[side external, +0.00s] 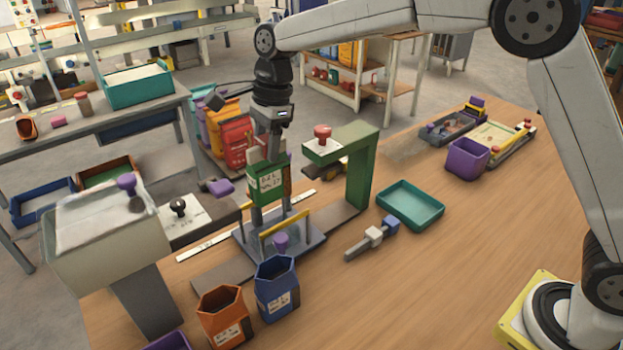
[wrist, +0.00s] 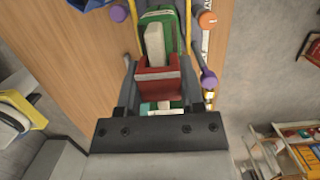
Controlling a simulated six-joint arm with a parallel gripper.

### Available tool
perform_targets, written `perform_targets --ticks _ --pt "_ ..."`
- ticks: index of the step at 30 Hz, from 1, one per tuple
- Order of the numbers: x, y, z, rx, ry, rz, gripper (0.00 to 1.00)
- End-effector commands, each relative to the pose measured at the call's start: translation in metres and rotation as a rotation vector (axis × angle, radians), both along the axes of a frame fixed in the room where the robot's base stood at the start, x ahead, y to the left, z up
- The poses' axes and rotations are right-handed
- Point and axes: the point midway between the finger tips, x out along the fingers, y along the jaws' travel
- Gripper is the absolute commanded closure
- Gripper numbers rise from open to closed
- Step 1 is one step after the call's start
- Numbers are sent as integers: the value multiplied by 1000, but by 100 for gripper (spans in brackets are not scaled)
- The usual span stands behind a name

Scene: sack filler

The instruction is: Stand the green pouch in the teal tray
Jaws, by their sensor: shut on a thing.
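The green pouch (side external: 265,182) with a white printed label shows in the side view, upright between the fingers of my gripper (side external: 272,208). My gripper points down and is shut on the pouch, above a grey stand with yellow bars (side external: 286,230). Whether the pouch touches the stand is hard to tell. In the wrist view, green surfaces (wrist: 175,18) and a dark red block (wrist: 160,82) show between the fingers; part of the pouch is hidden. The teal tray (side external: 411,205) lies on the wooden table to the right and looks empty.
A green post with a red knob (side external: 323,133) stands between my gripper and the tray. A blue pouch (side external: 277,290) and an orange pouch (side external: 223,317) stand in front. A grey slide tool (side external: 370,238) lies beside the tray.

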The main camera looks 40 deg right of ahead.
Motion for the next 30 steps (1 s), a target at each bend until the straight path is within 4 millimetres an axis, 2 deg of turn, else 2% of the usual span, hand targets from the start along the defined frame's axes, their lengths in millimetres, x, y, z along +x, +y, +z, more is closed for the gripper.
perform_targets --ticks 10,13,22,30 --pt "0 0 45 1 -5 -1 100" --pt "-3 -1 41 7 -15 -1 100" --pt "-2 -1 -2 6 -13 -1 100" --pt "-2 -1 -9 7 -15 0 100"
